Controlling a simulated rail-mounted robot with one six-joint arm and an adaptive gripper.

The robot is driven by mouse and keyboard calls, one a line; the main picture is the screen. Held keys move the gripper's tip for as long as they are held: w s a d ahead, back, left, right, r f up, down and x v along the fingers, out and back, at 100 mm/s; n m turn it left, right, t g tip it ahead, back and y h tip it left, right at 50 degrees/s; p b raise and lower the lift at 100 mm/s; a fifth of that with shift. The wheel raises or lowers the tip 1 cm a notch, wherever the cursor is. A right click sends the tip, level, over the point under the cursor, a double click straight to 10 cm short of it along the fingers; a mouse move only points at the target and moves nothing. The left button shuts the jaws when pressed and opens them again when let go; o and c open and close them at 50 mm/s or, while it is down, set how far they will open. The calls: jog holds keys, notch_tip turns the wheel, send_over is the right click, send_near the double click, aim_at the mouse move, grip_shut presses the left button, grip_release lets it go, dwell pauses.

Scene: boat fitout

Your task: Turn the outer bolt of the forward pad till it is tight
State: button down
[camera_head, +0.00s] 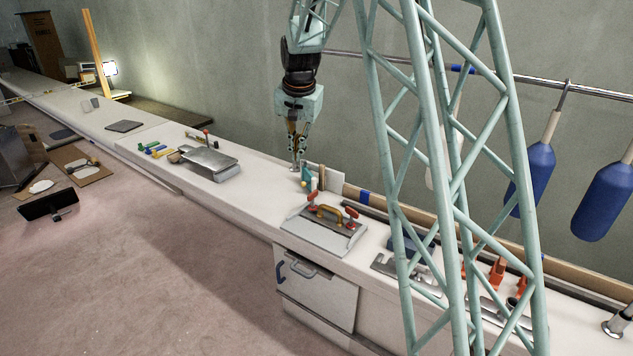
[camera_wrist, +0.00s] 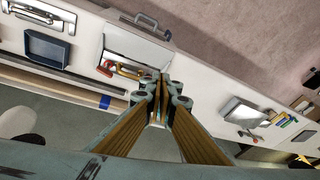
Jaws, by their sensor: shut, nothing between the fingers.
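My gripper (camera_head: 297,165) hangs pointing down over the far edge of the long white counter, its fingers together and empty. In the wrist view its fingers (camera_wrist: 161,84) meet above the counter. Below the fingertips, close by, stand small upright items, one teal (camera_head: 306,174). I cannot tell whether the fingertips touch anything. Grey metal plates (camera_head: 392,266) lie on the counter at the right, partly behind the teal lattice. I cannot tell which part is the forward pad, and its outer bolt is not distinguishable in either view.
A metal tray (camera_head: 208,163) and coloured tools (camera_head: 155,150) lie to the left. Orange clamps (camera_head: 497,270) stand at the right. Blue fenders (camera_head: 603,202) hang from a rail. The floor is largely open.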

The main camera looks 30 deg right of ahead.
jog(key=w+d+f+m, duration=0.2)
jog(key=w+d+f, duration=0.5)
jog(key=f, duration=0.3)
jog(key=m, duration=0.1)
send_near(311, 196)
jog(key=s+r, duration=0.1)
jog(key=s, duration=0.1)
jog(key=shift+s+r, duration=0.35)
jog(key=shift+r, duration=0.05)
jog(key=shift+f, duration=0.15)
jog(key=b+x, duration=0.3)
jog(key=x, duration=0.6)
jog(key=shift+f, duration=0.35)
jog(key=shift+w+r, duration=0.1)
jog(key=shift+w, duration=1.3)
dwell(0.6)
jog(key=shift+s, duration=0.15)
jog(key=shift+s+d, duration=0.15)
jog(key=shift+s, duration=0.55)
